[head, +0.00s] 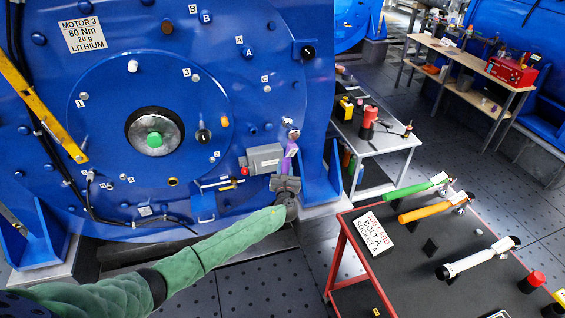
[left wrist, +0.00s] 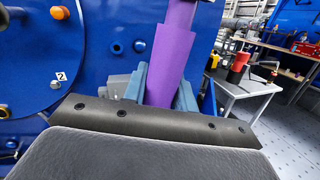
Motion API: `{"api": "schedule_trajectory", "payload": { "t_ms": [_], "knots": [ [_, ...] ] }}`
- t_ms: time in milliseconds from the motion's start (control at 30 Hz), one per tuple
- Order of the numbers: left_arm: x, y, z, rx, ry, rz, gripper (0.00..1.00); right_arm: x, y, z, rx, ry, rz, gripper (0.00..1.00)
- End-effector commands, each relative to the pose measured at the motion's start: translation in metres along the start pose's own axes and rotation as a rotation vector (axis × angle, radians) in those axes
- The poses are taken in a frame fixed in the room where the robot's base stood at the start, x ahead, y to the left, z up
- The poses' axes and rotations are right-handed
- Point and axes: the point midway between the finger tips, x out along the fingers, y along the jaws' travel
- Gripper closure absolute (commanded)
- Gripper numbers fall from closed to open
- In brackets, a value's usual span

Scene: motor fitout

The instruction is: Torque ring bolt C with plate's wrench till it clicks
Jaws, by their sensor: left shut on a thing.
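My left gripper (head: 287,184) is shut on the purple handle of a wrench (head: 290,158), which also shows in the left wrist view (left wrist: 172,50). The wrench stands nearly upright, its silver head (head: 293,134) at the motor's right edge. I cannot tell whether the head is seated on a bolt. The label C (head: 265,79) is on the blue motor face (head: 240,110), above and left of the wrench head. My right gripper is not in view.
A red-framed cart (head: 395,270) at lower right holds green (head: 418,190), orange (head: 433,208) and white (head: 475,262) wrenches and a job card (head: 387,228) reading bolt A, socket A. A grey box (head: 264,158) on the motor is close left of the wrench. A side table (head: 395,140) stands behind.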

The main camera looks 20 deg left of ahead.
Motion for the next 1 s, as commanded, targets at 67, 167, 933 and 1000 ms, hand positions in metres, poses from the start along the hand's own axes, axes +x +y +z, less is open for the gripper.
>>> {"api": "schedule_trajectory", "payload": {
  "t_ms": [67, 167, 933, 1000],
  "knots": [
    [-0.008, -0.002, 0.003, -0.001, 0.000, 0.000, 1.00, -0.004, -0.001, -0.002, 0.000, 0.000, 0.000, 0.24],
    [-0.017, -0.004, 0.006, -0.001, -0.001, 0.000, 1.00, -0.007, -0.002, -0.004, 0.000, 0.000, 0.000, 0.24],
    [-0.048, -0.013, 0.009, -0.001, -0.001, 0.001, 1.00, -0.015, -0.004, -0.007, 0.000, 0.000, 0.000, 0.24],
    [-0.048, -0.013, 0.009, -0.001, -0.001, 0.001, 1.00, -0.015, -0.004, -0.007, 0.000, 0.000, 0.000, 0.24]
  ]
}}
